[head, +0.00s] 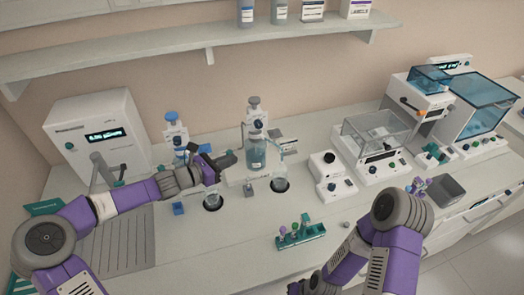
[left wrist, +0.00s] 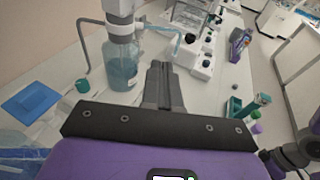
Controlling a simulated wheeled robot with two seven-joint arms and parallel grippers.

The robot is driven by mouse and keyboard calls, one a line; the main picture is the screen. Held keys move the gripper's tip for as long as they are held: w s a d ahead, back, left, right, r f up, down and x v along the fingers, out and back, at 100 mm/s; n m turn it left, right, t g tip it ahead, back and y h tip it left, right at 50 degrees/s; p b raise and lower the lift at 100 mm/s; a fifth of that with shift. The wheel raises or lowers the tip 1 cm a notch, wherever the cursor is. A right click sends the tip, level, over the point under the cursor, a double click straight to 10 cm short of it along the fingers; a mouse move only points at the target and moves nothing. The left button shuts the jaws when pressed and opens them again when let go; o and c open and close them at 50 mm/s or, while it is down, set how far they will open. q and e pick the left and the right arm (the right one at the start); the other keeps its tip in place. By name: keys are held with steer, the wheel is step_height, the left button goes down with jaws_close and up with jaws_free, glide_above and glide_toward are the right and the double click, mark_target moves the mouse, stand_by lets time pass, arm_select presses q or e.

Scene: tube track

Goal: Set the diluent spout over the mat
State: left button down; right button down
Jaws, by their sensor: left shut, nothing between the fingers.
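My left gripper (head: 228,159) is shut and empty, just left of a dispenser bottle (head: 256,150) of blue-grey liquid with a grey cap. The shut fingers (left wrist: 160,82) also show in the left wrist view, right of that bottle (left wrist: 122,62), with a gap between. A thin spout (left wrist: 160,30) runs right from its head. A second dispenser (head: 174,135) with a blue cap stands behind my left wrist. Two dark round mats lie in front, each with a clear flask: one below my gripper (head: 212,206), one right (head: 280,185). My right gripper is out of view.
A white box with a display (head: 98,135) stands at the left. A green tube rack (head: 300,236) stands at the front; white instruments, including a balance (head: 375,145), fill the right. A shelf (head: 200,50) runs above. The front middle counter is mostly free.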

arm_select(q)
steer(key=p+x, duration=0.1)
steer(key=x, duration=1.2)
steer(key=shift+d, duration=0.3)
steer(key=shift+w+d+b, duration=0.3)
steer(key=shift+d+b, duration=0.15)
steer(key=shift+d, duration=0.3)
steer(key=shift+r, duration=0.1)
